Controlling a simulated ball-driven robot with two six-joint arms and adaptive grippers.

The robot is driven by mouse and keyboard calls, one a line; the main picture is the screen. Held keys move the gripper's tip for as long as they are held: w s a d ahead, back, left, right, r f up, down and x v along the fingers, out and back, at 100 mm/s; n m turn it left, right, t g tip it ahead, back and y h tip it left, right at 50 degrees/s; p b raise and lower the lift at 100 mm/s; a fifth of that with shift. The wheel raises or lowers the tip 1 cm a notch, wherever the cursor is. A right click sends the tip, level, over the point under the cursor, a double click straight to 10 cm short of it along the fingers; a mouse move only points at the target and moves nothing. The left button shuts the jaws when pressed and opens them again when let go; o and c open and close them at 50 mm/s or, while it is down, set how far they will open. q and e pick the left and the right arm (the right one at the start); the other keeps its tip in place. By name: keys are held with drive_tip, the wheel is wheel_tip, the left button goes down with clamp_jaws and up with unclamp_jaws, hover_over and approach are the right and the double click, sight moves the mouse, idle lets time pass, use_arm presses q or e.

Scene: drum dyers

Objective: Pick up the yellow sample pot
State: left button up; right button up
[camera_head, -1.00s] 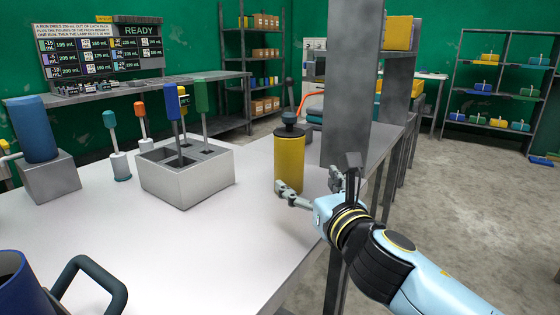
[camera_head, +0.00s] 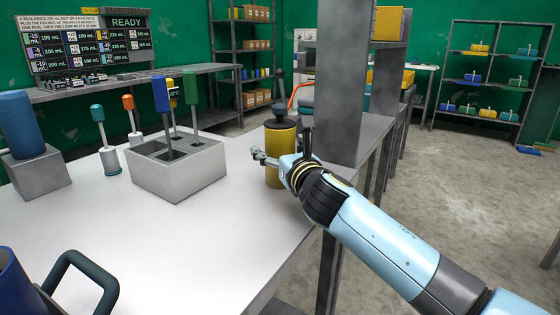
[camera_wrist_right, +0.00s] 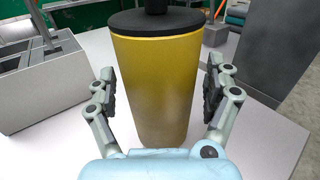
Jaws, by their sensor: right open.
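The yellow sample pot (camera_head: 273,172) is an upright yellow cylinder with a dark lid and knob, standing on the white table near its right side. In the right wrist view the pot (camera_wrist_right: 155,85) stands between the two fingers of my right gripper (camera_wrist_right: 158,95). The fingers are open, with a gap visible on each side of the pot. In the head view my right gripper (camera_head: 280,160) reaches in from the right and covers part of the pot. My left gripper is not in view.
A grey holder (camera_head: 178,175) with several coloured-handled tools stands left of the pot. A grey upright post (camera_head: 339,105) stands close behind and right of the pot. A blue mug (camera_head: 12,290) is at the front left.

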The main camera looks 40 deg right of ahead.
sight(285, 133)
drive_tip(key=c, duration=1.4)
drive_tip(key=shift+c, duration=0.2)
drive_tip(key=shift+r, duration=0.1)
wheel_tip(285, 133, up, 4)
drive_tip(key=p, duration=0.3)
drive_tip(key=shift+s+r, duration=0.1)
drive_tip(key=shift+r, duration=0.15)
drive_tip(key=s+d+r+p, duration=0.1)
drive_tip(key=s+d+r, duration=0.5)
drive_tip(key=s+d, duration=0.1)
drive_tip(key=shift+s+d+r+p, duration=0.2)
drive_tip(key=shift+s+d+p, duration=0.2)
drive_tip(key=shift+s, duration=0.35)
